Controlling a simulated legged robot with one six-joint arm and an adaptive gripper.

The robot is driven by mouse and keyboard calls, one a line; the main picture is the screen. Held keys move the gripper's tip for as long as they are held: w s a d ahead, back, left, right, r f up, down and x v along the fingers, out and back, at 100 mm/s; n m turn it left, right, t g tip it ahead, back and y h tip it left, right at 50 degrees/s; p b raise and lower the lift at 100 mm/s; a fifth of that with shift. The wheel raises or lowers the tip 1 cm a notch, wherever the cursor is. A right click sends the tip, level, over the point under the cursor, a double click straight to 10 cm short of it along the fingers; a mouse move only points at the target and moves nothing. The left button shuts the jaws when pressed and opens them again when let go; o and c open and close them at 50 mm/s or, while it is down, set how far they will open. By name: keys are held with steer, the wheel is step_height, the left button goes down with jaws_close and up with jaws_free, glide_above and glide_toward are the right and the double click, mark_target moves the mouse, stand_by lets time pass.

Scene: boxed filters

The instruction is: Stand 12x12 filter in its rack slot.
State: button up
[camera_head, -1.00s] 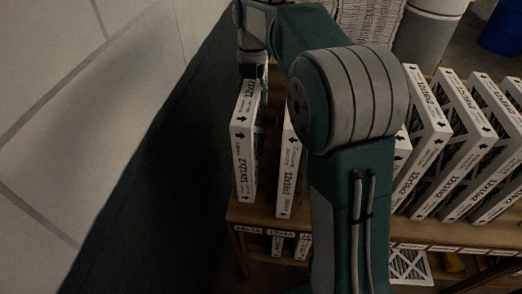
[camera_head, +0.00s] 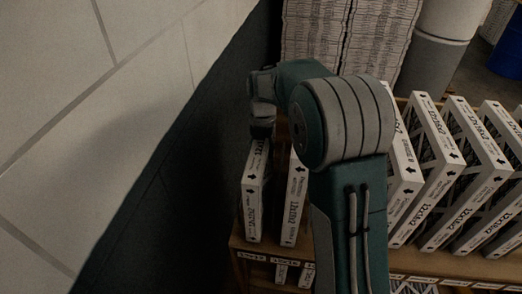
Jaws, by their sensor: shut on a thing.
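The filter at the left end of the rack (camera_head: 252,208) is a thin white-edged box with black print and arrows, and its label appears to read 12x12. It stands nearly upright over the left end of the wooden rack shelf (camera_head: 262,256). My gripper (camera_head: 262,137) is at the top of this filter and shut on it; the fingers are small and partly dark. I cannot tell whether the filter's bottom rests fully on the shelf. A second white filter (camera_head: 293,205) stands just to its right, with a narrow gap between them.
Several larger filters (camera_head: 425,165) lean in the rack on the right. My arm hides the rack's middle. A dark wall lies close on the left. Wrapped stacks (camera_head: 315,35) and a grey bin (camera_head: 440,40) stand behind. More filters (camera_head: 281,273) sit on the lower shelf.

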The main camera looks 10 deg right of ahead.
steer(key=shift+a, duration=0.15)
steer(key=o, duration=1.4)
steer(key=shift+a, duration=0.1)
steer(key=shift+c, duration=0.2)
